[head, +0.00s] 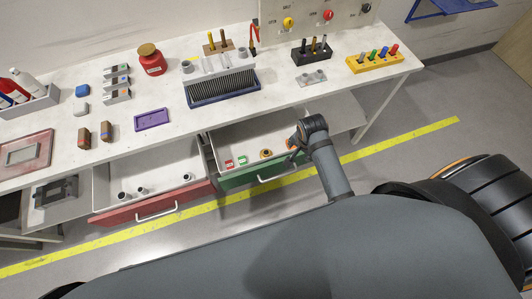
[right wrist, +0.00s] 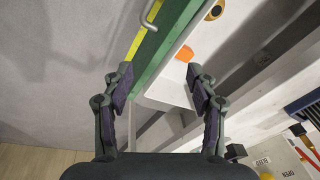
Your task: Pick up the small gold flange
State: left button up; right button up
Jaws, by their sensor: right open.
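The small gold flange (head: 265,153) lies in the open green-fronted drawer (head: 262,175), near its front right. A gold ring-shaped part with a dark centre, which looks like this flange, shows at the top of the right wrist view (right wrist: 216,11). My right gripper (head: 294,156) is over the right end of the drawer, to the right of the flange. In the right wrist view my right gripper (right wrist: 160,76) has its fingers wide apart with nothing between them. My left gripper is not in view.
An orange piece (right wrist: 185,54) lies on the drawer floor close to the right fingertip. A red part (head: 229,163) and a green part (head: 240,159) lie left of the flange. A red-fronted drawer (head: 150,206) stands open at left. The workbench (head: 285,103) is above.

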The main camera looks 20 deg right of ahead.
jog(key=w+a+f+m+g, duration=0.1)
jog(key=w+a+f+m, duration=0.3)
jog(key=w+f+m, duration=0.45)
jog(key=m+g, duration=0.1)
jog(key=m, duration=0.9)
send_over(266, 152)
jog(key=shift+y, duration=0.4)
jog(key=f+b, duration=0.1)
jog(key=b, duration=0.1)
jog(key=f+b, duration=0.1)
jog(key=f, duration=0.1)
jog(key=f+b, duration=0.1)
jog(key=b, duration=0.1)
jog(key=shift+s+a+f+b, duration=0.1)
jog(key=shift+s+f+b, duration=0.2)
jog(key=shift+b, duration=0.05)
jog(key=f+b, duration=0.5)
jog(key=b, duration=0.1)
jog(key=shift+w+f+b, duration=0.2)
jog(key=shift+b, duration=0.15)
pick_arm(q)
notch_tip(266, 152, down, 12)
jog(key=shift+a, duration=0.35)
pick_arm(e)
jog(key=shift+r, duration=0.2)
jog(key=shift+c, duration=0.3)
grip_shut()
